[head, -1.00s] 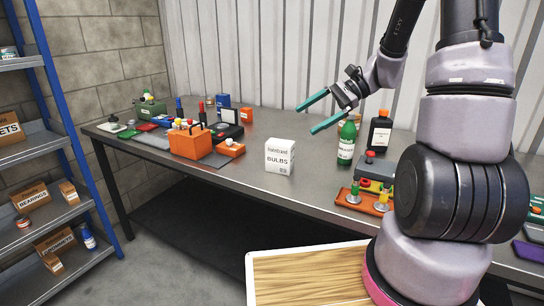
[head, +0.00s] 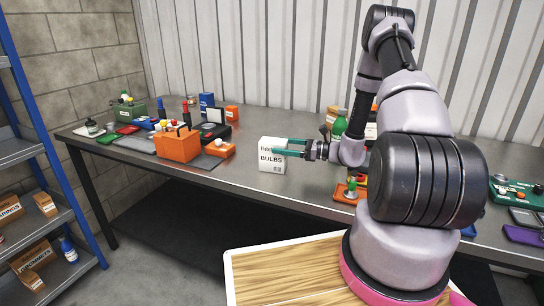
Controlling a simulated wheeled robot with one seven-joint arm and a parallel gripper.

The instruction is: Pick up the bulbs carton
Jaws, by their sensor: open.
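The bulbs carton (head: 271,164) is a small white box with dark lettering, upright near the front edge of the metal workbench. My gripper (head: 289,148) is open, with its two teal fingers pointing left at the carton. The fingers are level with the carton's upper part. One finger crosses in front of its face and the other shows by its top right edge. I cannot tell whether either finger touches it. The fingers hide part of the carton's lettering.
An orange toolbox (head: 178,145) stands left of the carton on the workbench (head: 230,178). A green bottle (head: 339,124) stands behind my arm, and an orange tray (head: 345,194) lies at right. Blue-framed shelves (head: 50,150) stand at left.

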